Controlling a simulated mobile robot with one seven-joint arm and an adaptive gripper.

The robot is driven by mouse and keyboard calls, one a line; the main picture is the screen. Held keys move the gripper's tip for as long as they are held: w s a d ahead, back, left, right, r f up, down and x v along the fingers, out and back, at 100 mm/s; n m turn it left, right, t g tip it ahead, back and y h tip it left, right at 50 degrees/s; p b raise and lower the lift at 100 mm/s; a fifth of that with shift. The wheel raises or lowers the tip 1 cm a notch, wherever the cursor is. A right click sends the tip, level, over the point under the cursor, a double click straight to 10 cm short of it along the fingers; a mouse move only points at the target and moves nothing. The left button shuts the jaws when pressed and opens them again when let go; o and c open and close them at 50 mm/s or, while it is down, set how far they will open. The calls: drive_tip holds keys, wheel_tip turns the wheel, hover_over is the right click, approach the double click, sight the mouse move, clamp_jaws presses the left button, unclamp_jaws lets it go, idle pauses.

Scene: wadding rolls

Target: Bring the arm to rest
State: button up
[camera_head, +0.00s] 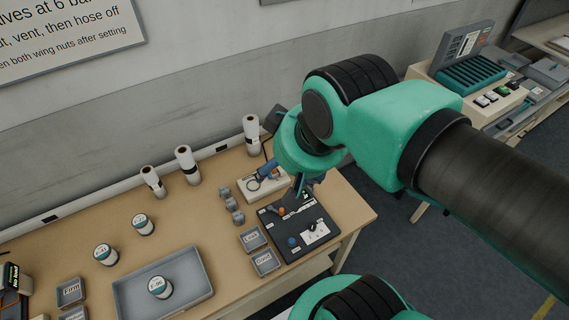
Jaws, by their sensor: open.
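My arm, teal and black, comes in from the right and bends down over the right end of the tan table (232,270). My gripper (300,188) hangs at its end above the black panel (318,240), mostly hidden by the teal wrist. The little that shows is small and dark, and I see nothing held in it. I cannot tell how high it is above the panel, which carries a blue knob, an orange part and a white plate.
White rolls (187,165) stand along the wall. White round containers (143,224) stand on the table, one of them in a grey tray (205,296). Small grey bins (266,262) sit beside the panel. A second bench (480,105) with equipment stands at the upper right.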

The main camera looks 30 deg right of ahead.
wheel_tip(320, 180, down, 9)
drive_tip(key=b, duration=0.8)
drive_tip(key=shift+r+b, duration=0.2)
drive_tip(key=shift+b, duration=0.1)
idle(0.9)
drive_tip(key=o, duration=0.8)
